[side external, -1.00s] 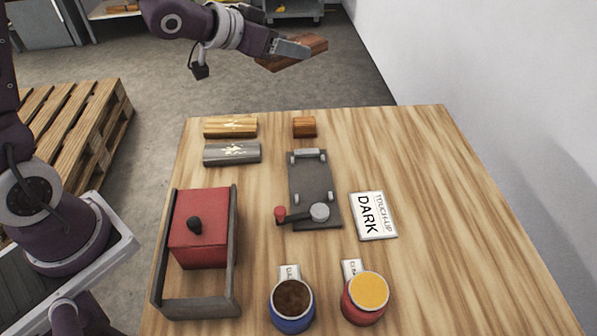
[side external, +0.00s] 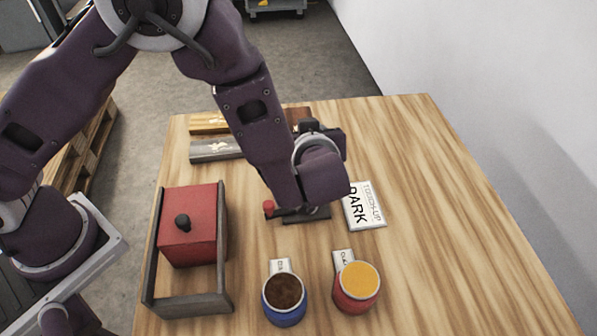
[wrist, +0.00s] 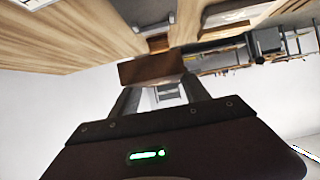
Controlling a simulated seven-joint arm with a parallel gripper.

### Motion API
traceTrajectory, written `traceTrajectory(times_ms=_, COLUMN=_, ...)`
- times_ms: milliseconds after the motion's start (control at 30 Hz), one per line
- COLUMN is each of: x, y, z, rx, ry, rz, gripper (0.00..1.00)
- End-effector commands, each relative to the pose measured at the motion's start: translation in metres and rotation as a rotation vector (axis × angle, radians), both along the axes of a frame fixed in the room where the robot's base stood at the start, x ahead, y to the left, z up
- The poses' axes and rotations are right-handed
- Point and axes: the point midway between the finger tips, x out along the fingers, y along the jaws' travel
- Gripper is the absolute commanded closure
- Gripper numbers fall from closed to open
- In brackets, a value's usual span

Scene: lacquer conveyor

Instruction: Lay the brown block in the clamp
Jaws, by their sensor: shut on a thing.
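My gripper (wrist: 158,82) is shut on the brown block (wrist: 150,69), which lies across the fingertips in the wrist view. In the side view my forearm and wrist cover most of the grey clamp (side external: 312,216). Only its near edge and red lever knob (side external: 268,207) show there. Part of the clamp's grey plate (wrist: 140,12) shows at the top of the wrist view. The fingers are hidden in the side view, and I cannot tell how high the block is above the clamp.
A red lidded box (side external: 190,235) in a dark frame stands left. A gold-brown bar (side external: 207,122) and a grey bar (side external: 212,151) lie behind it. A blue pot (side external: 284,305), a red pot (side external: 356,292) and a touch-up card (side external: 366,207) are near. The table's right side is clear.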

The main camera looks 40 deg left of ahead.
Motion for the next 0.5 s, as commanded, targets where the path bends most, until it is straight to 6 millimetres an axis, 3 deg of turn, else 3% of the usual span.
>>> traceTrajectory(times_ms=200, x=-0.007, y=0.0, z=-0.049, rx=0.003, ry=0.003, rz=0.017, gripper=0.98)
traceTrajectory(times_ms=500, x=-0.006, y=0.0, z=-0.1, rx=0.001, ry=0.001, rz=0.017, gripper=0.98)
